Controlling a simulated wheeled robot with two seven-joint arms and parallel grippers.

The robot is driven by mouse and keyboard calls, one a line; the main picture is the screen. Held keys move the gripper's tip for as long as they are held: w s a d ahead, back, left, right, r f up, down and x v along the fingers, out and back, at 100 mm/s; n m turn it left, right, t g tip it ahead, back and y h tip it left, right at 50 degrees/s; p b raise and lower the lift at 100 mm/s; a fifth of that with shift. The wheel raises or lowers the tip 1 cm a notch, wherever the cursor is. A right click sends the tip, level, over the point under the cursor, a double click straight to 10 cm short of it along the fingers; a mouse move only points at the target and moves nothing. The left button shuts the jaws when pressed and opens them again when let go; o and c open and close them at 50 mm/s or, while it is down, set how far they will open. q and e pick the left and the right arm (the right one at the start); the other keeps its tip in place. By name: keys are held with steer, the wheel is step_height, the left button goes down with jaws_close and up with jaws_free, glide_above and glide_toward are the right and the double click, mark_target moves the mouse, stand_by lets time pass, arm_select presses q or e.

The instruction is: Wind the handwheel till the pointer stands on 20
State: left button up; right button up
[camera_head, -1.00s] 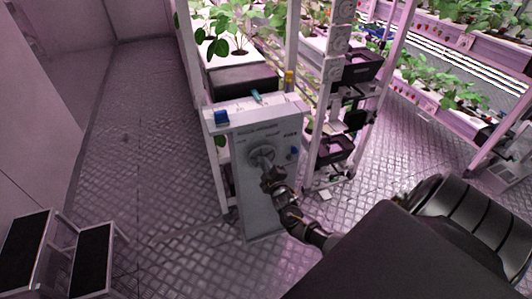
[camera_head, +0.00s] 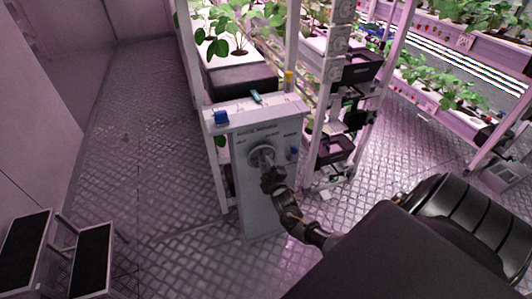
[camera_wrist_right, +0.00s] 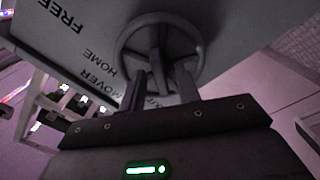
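The handwheel (camera_head: 261,154) is a grey ring on the upper front of a pale grey post-like panel (camera_head: 257,212). It also shows at the top middle of the right wrist view (camera_wrist_right: 122,42), with a spoke (camera_wrist_right: 157,68) across it. My right gripper (camera_head: 267,172) is at the wheel, pointing at the panel. In the right wrist view its two fingers (camera_wrist_right: 161,80) stand apart, one on each side of the spoke, with a gap visible. Whether they touch it is unclear. The pointer and the number 20 cannot be made out. My left gripper is out of view.
Printed words, including HOME and FREE, are on the panel. A blue block (camera_head: 221,117) sits on the panel's top left, and a small blue knob (camera_head: 294,152) is at its right. Plant racks (camera_head: 300,60) stand behind. A black-topped step stool (camera_head: 92,258) is at lower left.

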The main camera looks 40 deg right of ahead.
steer(key=v, duration=1)
steer(key=shift+s+a+b, duration=0.2)
steer(key=shift+s+b, duration=0.15)
